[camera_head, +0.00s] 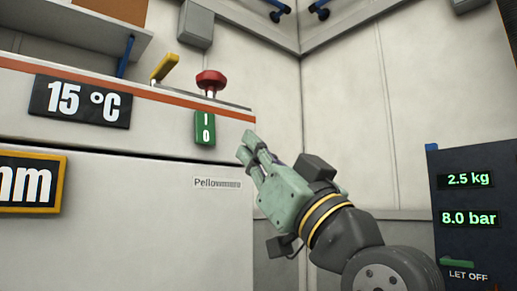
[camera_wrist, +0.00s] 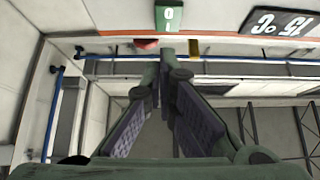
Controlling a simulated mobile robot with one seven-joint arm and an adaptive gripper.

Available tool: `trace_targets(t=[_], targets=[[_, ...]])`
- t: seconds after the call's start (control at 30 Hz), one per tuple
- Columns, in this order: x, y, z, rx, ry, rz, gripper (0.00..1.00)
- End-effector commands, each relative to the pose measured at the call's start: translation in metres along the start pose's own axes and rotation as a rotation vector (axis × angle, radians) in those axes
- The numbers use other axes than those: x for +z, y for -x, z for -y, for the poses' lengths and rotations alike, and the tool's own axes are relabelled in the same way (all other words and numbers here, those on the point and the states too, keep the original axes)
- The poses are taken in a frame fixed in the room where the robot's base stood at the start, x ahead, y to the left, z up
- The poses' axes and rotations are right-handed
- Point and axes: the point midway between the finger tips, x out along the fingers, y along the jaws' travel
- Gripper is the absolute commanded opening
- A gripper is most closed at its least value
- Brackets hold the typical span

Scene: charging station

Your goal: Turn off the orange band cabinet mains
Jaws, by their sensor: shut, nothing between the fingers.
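The white cabinet (camera_head: 110,180) at the left has an orange band (camera_head: 150,95) along its upper front edge. A green rocker switch (camera_head: 205,128) marked I above O sits on its front, at the right end just below the band. Which side is pressed in I cannot tell. My gripper (camera_head: 249,143) is shut and empty, to the right of the switch and a little lower in the head view, apart from it. The wrist view is upside down: the switch (camera_wrist: 169,17) is at the top, beyond my closed fingertips (camera_wrist: 167,55).
A red mushroom knob (camera_head: 210,82) and a yellow lever (camera_head: 165,67) stand on the cabinet top. A 15 °C display (camera_head: 80,101) is left of the switch. A dark panel (camera_head: 470,240) with green readouts stands at the right. Bare wall lies behind my gripper.

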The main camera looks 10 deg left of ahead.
Motion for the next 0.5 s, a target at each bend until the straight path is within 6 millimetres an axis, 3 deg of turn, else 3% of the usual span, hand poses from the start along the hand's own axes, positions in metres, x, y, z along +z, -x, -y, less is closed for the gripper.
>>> trace_targets(t=[0.03,0.27,0.5], targets=[[-0.003,-0.016,0.001,-0.003,-0.004,0.004,0.00],[-0.003,-0.064,0.001,-0.002,-0.003,0.003,0.00],[0.023,-0.084,0.000,-0.001,-0.002,0.003,0.00]])
